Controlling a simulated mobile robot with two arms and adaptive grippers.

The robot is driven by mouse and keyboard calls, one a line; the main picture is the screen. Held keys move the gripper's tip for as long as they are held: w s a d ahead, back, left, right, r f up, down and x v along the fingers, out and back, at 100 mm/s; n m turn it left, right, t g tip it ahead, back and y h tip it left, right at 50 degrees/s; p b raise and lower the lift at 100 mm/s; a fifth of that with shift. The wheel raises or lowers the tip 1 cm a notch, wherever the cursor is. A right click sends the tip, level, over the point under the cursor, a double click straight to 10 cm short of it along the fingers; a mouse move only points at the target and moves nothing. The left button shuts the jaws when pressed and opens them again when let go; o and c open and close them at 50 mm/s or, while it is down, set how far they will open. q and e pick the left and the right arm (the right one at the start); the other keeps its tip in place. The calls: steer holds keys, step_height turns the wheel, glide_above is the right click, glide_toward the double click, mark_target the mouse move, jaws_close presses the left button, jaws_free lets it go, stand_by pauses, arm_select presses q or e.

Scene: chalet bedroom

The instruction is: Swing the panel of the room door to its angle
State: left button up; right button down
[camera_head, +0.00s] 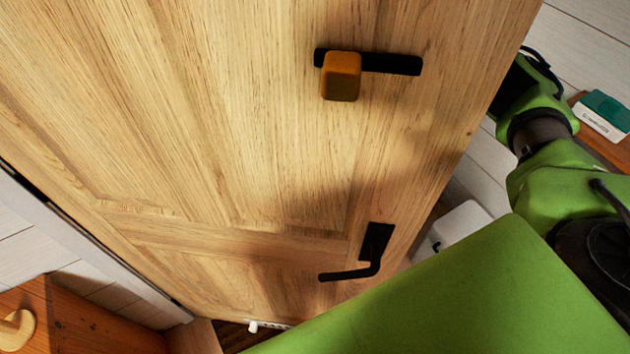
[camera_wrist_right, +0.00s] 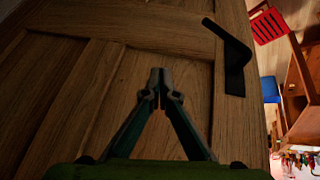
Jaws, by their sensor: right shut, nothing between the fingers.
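The room door's wooden panel (camera_head: 250,150) fills much of the head view, standing at a slant. A black lever handle (camera_head: 375,250) is near its lower right edge. In the right wrist view, a wooden door face (camera_wrist_right: 90,100) with a black handle (camera_wrist_right: 235,62) lies in front of my right gripper (camera_wrist_right: 160,80). Its fingertips are together and empty, left of that handle; I cannot tell whether they touch the wood. In the head view my right arm reaches past the panel's right edge, and the gripper's fingers are hidden. My left gripper is not in view.
A black bar (camera_head: 395,64) with an orange-brown block (camera_head: 341,76) is on the panel. Wooden furniture (camera_head: 85,325) stands lower left. A green-and-white box (camera_head: 603,115) lies at right. The right wrist view shows a red chair (camera_wrist_right: 269,25) beyond the door's edge.

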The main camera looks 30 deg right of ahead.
mark_target(321, 220)
steer(key=d+r+h, duration=0.1)
steer(key=d+h, duration=0.1)
steer(key=d, duration=0.2)
steer(key=s+a+f+p, duration=0.3)
steer(key=s+f+p, duration=0.2)
steer(key=s+f, duration=0.2)
steer(key=shift+s+a+f+h, duration=0.3)
steer(key=shift+a+f+h, duration=0.1)
steer(key=shift+f, duration=0.45)
steer(key=s+a, duration=0.1)
steer(key=s, duration=0.1)
steer(key=s+a, duration=0.1)
steer(key=s, duration=0.1)
steer(key=s+a, duration=0.1)
steer(key=s, duration=0.1)
steer(key=shift+s+a, duration=0.15)
steer(key=shift+a, duration=0.2)
steer(key=shift+d, duration=0.1)
steer(key=shift+w+d, duration=0.1)
steer(key=shift+w, duration=0.1)
steer(key=v, duration=1.2)
steer(key=shift+s, duration=0.2)
